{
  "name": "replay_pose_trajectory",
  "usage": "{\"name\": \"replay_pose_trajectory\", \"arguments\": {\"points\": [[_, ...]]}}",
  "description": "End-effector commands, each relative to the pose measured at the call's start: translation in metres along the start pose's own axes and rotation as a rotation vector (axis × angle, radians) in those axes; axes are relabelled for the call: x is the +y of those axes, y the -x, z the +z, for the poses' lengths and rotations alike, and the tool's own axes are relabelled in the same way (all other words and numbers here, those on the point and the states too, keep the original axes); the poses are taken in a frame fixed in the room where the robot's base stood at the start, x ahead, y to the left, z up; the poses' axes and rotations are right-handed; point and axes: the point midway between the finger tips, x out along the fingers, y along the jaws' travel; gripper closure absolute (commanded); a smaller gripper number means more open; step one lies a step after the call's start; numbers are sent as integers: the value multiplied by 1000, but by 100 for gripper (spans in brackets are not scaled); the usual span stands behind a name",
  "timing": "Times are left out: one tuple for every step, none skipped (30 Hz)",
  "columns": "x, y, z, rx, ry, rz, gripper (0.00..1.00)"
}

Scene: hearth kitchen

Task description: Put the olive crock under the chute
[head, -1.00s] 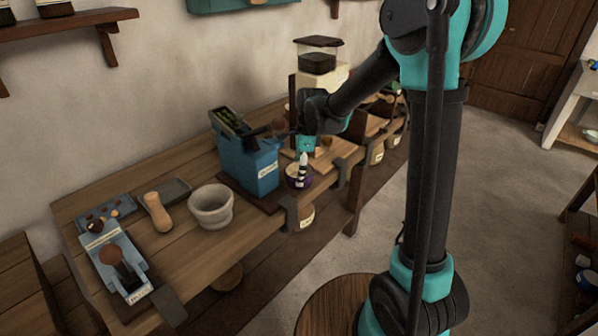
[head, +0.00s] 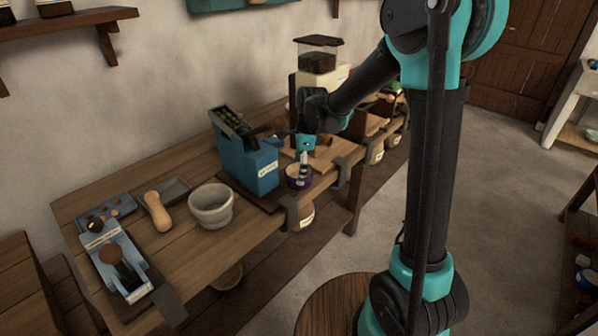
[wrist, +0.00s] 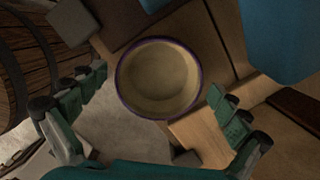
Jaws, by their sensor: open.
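A round crock with a purple rim (head: 298,182) stands near the table's front edge, just right of the blue machine (head: 250,165). The machine has a tray of green olives on top and a pale label. I cannot read a name on the crock or make out the chute clearly. In the wrist view the crock (wrist: 158,78) shows its plain beige inside and looks empty. My gripper (head: 303,172) is open above the crock. In the wrist view my gripper's fingers (wrist: 148,118) are spread to either side of the crock, with no clear contact.
A grey stone bowl (head: 211,207), a wooden pestle-like tool (head: 157,212) and a blue-grey device (head: 117,262) stand left on the table. A hopper machine (head: 318,68) stands behind my gripper. Labelled pale crocks (head: 304,217) show below the table edge. The table's front edge is close.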

Motion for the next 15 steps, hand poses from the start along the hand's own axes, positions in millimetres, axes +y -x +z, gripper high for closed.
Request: {"name": "replay_pose_trajectory", "arguments": {"points": [[0, 5, 0, 0, 0, 0, 0], [0, 9, 0, 0, -1, 0, 0], [0, 15, 0, 0, -1, 0, 0], [0, 21, 0, 0, -1, 0, 0], [0, 26, 0, 0, -1, 0, 0], [1, 34, 0, 0, -1, 0, 0], [0, 40, 0, 0, -1, 0, 0], [0, 47, 0, 0, -1, 0, 0], [0, 55, 0, 0, -2, 0, 0], [1, 62, 0, 0, -2, 0, 0], [0, 67, 0, 0, -2, 0, 0], [0, 75, 0, 0, -1, 0, 0], [0, 81, 0, 0, -1, 0, 0], [0, 86, 0, 0, -1, 0, 0], [0, 92, 0, 0, -1, 0, 0]]}}
